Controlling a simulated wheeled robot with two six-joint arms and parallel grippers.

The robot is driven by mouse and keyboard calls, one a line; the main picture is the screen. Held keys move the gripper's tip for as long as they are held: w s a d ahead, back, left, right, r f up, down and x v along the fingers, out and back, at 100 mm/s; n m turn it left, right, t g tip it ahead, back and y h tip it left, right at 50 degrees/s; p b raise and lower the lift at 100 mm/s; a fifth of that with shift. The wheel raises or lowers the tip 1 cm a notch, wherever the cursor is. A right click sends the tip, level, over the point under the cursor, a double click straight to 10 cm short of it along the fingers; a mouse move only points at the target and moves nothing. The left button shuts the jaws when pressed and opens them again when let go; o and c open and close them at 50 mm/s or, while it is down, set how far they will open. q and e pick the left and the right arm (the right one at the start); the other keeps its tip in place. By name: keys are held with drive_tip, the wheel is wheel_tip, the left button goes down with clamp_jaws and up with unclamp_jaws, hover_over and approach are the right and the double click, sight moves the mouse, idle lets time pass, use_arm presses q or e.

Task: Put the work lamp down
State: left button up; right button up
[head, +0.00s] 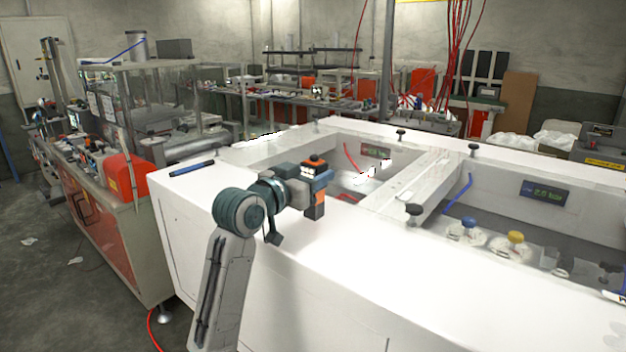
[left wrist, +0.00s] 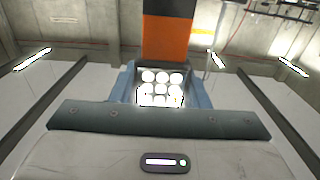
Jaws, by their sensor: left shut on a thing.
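The work lamp (head: 319,198), orange and black, is held upright by my left gripper (head: 316,176) over the white top of the large box-like bench. Its lower end is close to that white surface; I cannot tell whether it touches. In the left wrist view, the lamp's lit cluster of round lights (left wrist: 160,88) faces the camera, with its orange and black body (left wrist: 167,38) rising above. The blue-grey jaws of my left gripper (left wrist: 160,95) flank it on both sides. My right gripper is not in view.
The white bench top (head: 300,262) is bare in front of the lamp. A dark blue pen-like object (head: 192,168) lies at its left corner. Open recesses lie behind and right, with black knobs (head: 414,209) on the rims and blue- and yellow-capped items (head: 515,240) inside.

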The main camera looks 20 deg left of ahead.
use_arm(q)
drive_tip(key=shift+s+f, duration=0.1)
drive_tip(key=shift+f, duration=0.9)
drive_tip(key=o, duration=1.2)
drive_tip(key=shift+f, duration=0.1)
drive_tip(key=shift+c, duration=0.2)
